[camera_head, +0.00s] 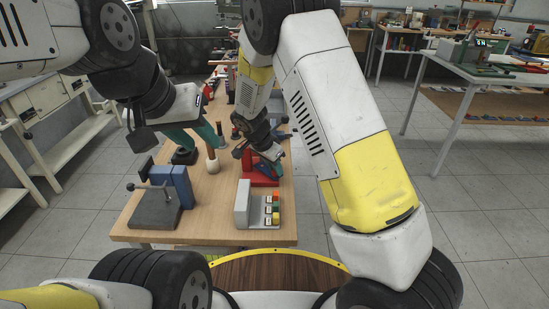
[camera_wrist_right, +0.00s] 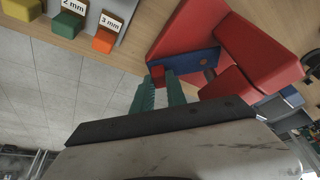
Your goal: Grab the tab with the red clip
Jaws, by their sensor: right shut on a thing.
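A red fixture (camera_head: 258,172) stands on the table in the head view; its angled red blocks (camera_wrist_right: 255,45) fill the upper right of the right wrist view. A blue tab (camera_wrist_right: 190,63) runs across it, with a small red clip (camera_wrist_right: 158,72) at its left end. My right gripper (camera_head: 268,158) is at the fixture in the head view. In the right wrist view its green fingers are shut on the red clip, one on each side. My left gripper (camera_head: 198,144) hangs above the left half of the table, its green fingers apart and empty.
A grey label stand (camera_head: 243,203) with coloured blocks is at the table's front right; its orange block (camera_wrist_right: 104,40) shows in the wrist view. A blue-and-grey vise (camera_head: 180,186) stands front left. A wooden-handled tool (camera_head: 212,163) is between. Bare wood lies between vise and stand.

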